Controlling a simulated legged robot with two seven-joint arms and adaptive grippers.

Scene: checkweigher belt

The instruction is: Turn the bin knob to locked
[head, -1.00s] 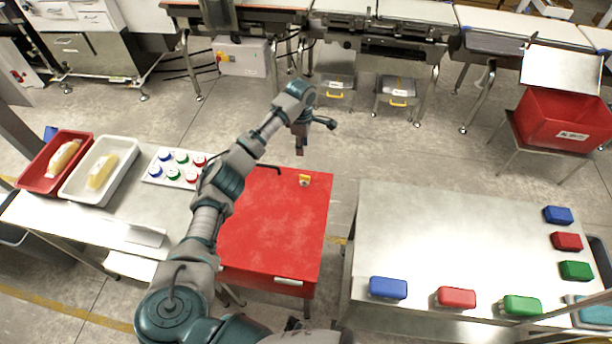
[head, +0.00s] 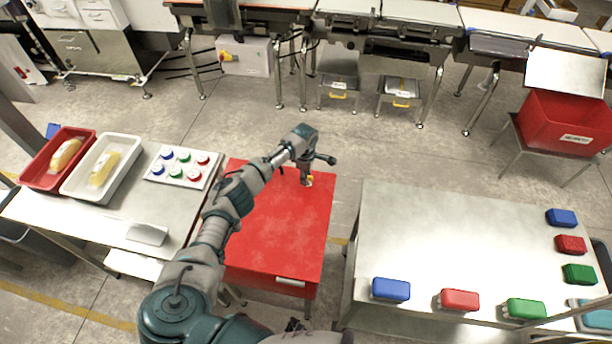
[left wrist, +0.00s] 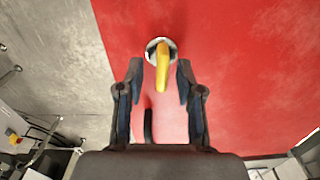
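The bin is a red box (head: 278,232) with a flat lid in the middle of the head view. The bin knob (left wrist: 161,68) is a yellow bar handle on a round pale base on the lid, and it shows small in the head view (head: 310,180). My left gripper (left wrist: 160,82) is open, with one finger on each side of the yellow handle. I cannot tell whether either finger touches it. In the head view the left gripper (head: 306,180) points down at the lid's far right corner and partly hides the knob. My right gripper is not in view.
A table with a red tray (head: 40,180), a white tray (head: 75,192) and colored discs on a board (head: 152,179) stands left. A steel table (head: 450,240) with several colored blocks stands right. Open floor lies behind the bin.

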